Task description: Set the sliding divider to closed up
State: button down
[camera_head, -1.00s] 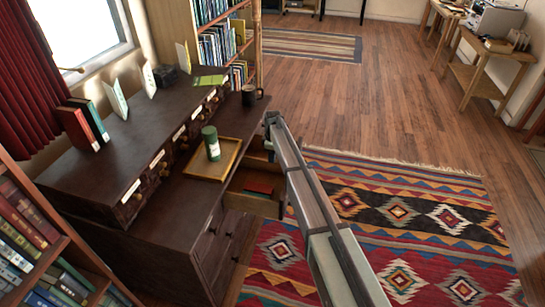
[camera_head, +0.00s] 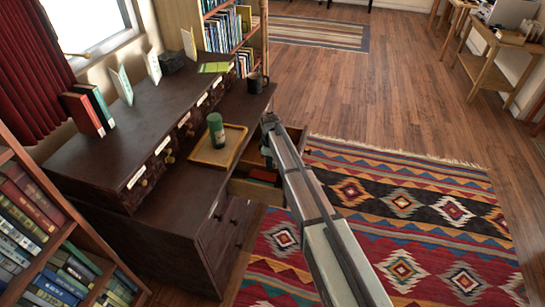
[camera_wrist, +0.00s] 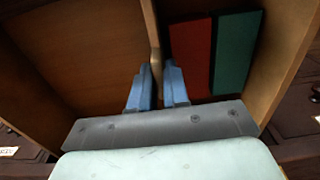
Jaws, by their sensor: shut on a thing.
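The sliding divider (camera_wrist: 153,28) is a thin wooden panel standing in an open drawer (camera_head: 256,192). My gripper (camera_wrist: 157,76) has its two blue fingers on either side of the divider's near part, shut on it. In the wrist view the compartment left of the divider is empty. A red book (camera_wrist: 191,54) and a green book (camera_wrist: 236,52) lie in the compartment on the right. In the head view my gripper (camera_head: 269,121) is over the drawer, and my arm hides the divider and part of the drawer.
The drawer juts from a dark desk (camera_head: 172,200). On the desk are a tray (camera_head: 228,158) with a green canister (camera_head: 216,131), and a dark mug (camera_head: 257,83). A bookcase (camera_head: 50,240) stands at the near left. Patterned rug (camera_head: 400,205) covers open floor to the right.

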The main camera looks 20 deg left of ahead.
jog(key=shift+w, duration=0.1)
jog(key=c, duration=1.2)
grip_release()
jog(key=shift+r, duration=0.1)
notch_tip(320, 180, up, 14)
jog(key=shift+f, duration=0.2)
